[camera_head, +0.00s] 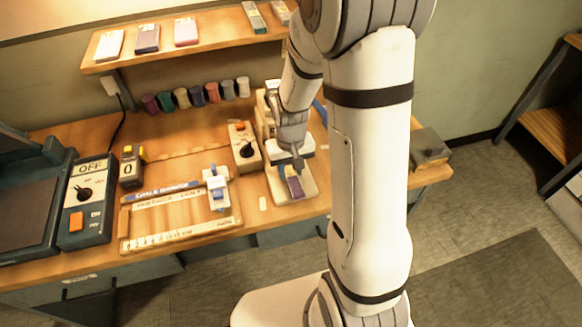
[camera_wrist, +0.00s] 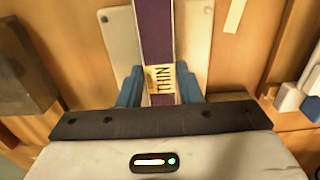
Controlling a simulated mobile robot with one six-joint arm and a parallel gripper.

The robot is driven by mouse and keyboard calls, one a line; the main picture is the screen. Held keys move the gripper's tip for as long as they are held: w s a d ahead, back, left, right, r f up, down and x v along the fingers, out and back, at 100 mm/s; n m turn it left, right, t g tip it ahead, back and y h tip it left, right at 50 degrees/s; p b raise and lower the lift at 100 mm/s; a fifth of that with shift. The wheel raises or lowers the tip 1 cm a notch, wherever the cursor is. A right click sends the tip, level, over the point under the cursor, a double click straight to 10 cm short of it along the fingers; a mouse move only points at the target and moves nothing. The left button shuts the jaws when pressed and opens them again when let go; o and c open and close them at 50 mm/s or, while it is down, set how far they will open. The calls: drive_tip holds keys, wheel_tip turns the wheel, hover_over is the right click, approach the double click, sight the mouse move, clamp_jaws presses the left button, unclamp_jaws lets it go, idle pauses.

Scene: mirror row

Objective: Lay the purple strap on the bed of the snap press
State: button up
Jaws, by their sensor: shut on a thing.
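The snap press (camera_head: 272,110) is a cream machine with a pale flat bed (camera_head: 305,178) at its front, near the table's front edge. The purple strap (camera_head: 294,187) is at the bed, below my gripper (camera_head: 297,162). The gripper is shut on the strap. The pale bed (camera_wrist: 122,35) shows on both sides of it. Whether the strap touches the bed or hovers just above it, I cannot tell.
A measuring board (camera_head: 180,215) lies further left, near an OFF-labelled control box (camera_head: 88,200). Several coloured spools (camera_head: 197,95) line the back. A dark block (camera_head: 430,148) sits at the right end.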

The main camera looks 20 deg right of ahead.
sight(291, 173)
drive_tip(key=shift+f+b, duration=0.35)
drive_tip(key=shift+f, duration=0.15)
drive_tip(key=o, duration=1.1)
drive_tip(key=shift+o, duration=0.2)
drive_tip(key=shift+r, duration=0.1)
drive_tip(key=shift+r, duration=4)
drive_tip(key=s+r+t, duration=0.2)
drive_tip(key=s+r, duration=0.9)
drive_tip(key=s, duration=0.2)
drive_tip(key=shift+s+t, duration=0.3)
